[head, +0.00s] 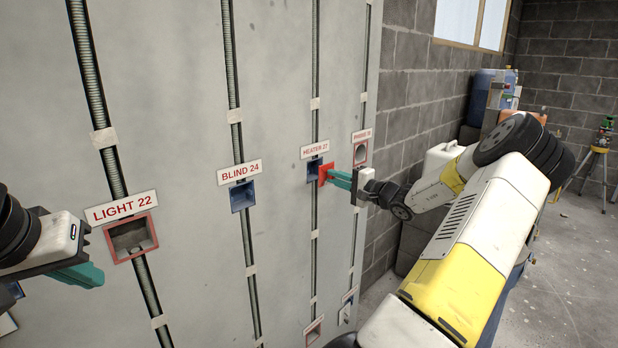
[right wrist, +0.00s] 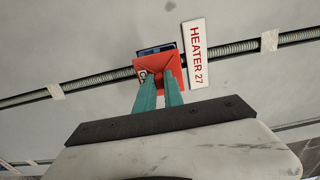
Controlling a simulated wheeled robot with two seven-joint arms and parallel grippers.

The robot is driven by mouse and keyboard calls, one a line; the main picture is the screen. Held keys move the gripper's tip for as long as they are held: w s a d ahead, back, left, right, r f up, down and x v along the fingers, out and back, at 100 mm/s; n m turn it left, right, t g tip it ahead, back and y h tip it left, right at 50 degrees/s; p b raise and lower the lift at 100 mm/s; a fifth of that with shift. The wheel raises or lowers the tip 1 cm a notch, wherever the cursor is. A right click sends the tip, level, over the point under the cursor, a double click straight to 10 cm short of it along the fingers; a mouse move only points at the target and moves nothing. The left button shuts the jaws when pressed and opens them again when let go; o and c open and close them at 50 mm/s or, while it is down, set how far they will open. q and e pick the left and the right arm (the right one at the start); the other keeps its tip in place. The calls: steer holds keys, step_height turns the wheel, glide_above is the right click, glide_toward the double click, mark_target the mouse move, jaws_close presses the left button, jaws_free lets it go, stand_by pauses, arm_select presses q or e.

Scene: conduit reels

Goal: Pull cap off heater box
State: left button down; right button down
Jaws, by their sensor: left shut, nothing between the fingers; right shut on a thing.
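The heater box (head: 313,169) is a blue wall box under the label reading HEATER, on a grey wall panel. In the right wrist view its blue edge (right wrist: 157,49) shows behind the cap. The red cap (head: 325,173) is at the box's front; it also shows in the right wrist view (right wrist: 172,68). My right gripper (head: 334,177) is shut on the cap, its teal fingers pointing at the panel. I cannot tell whether the cap still touches the box. My left gripper (head: 97,275) is shut and empty near the LIGHT 22 box, at the far left.
An open red-rimmed box (head: 132,238) under LIGHT 22 and an open blue box (head: 242,195) under BLIND 24 are to the left. Another red-rimmed box (head: 360,154) is just right of the heater box. Conduits run vertically on the panel. A tripod (head: 601,150) stands far right.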

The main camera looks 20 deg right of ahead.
steer(key=shift+v, duration=1.15)
